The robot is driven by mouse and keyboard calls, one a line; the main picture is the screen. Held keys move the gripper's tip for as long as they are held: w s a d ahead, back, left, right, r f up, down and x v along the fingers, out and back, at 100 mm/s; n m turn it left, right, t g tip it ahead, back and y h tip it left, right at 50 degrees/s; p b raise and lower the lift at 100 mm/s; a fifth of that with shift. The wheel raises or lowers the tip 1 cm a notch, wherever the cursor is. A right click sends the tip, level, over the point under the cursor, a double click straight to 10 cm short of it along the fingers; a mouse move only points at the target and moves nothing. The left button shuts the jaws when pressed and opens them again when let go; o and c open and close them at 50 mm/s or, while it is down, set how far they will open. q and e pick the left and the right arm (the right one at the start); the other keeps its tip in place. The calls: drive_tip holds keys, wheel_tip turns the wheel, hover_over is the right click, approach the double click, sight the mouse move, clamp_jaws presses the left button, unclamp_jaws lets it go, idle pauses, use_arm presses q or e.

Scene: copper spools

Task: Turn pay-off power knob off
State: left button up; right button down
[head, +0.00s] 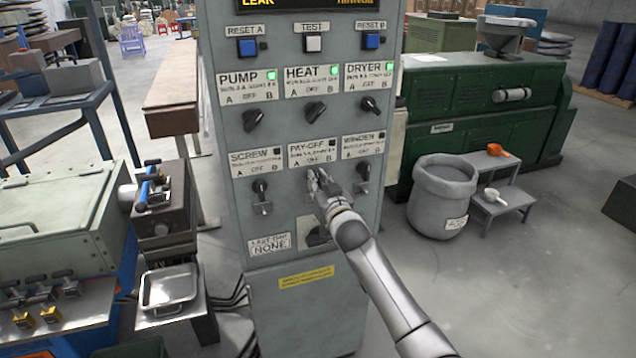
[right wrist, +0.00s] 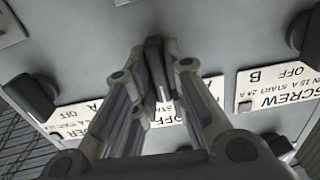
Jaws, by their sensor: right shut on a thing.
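The pay-off knob (right wrist: 153,62) is a dark lever knob on the grey control cabinet (head: 305,300), under the label PAY-OFF (head: 312,152). In the head view my right gripper (head: 317,183) covers it. In the right wrist view, which is turned upside down, the fingers of my right gripper (right wrist: 155,75) are shut on the knob, one on each side. The small lamp on the pay-off label looks dark. Which way the knob points is hard to tell. My left gripper is not in view.
The screw knob (head: 260,187) and winder knob (head: 364,170) flank the gripper closely. The pump knob (head: 253,119), heat knob (head: 316,112) and dryer knob (head: 370,105) sit above, under green-lit lamps. A grey bin (head: 442,197) stands right of the cabinet.

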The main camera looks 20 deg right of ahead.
idle(0.3)
drive_tip(key=c, duration=1.5)
unclamp_jaws()
drive_tip(key=shift+o, duration=0.2)
drive_tip(key=s, duration=1.2)
drive_tip(key=shift+d, duration=0.2)
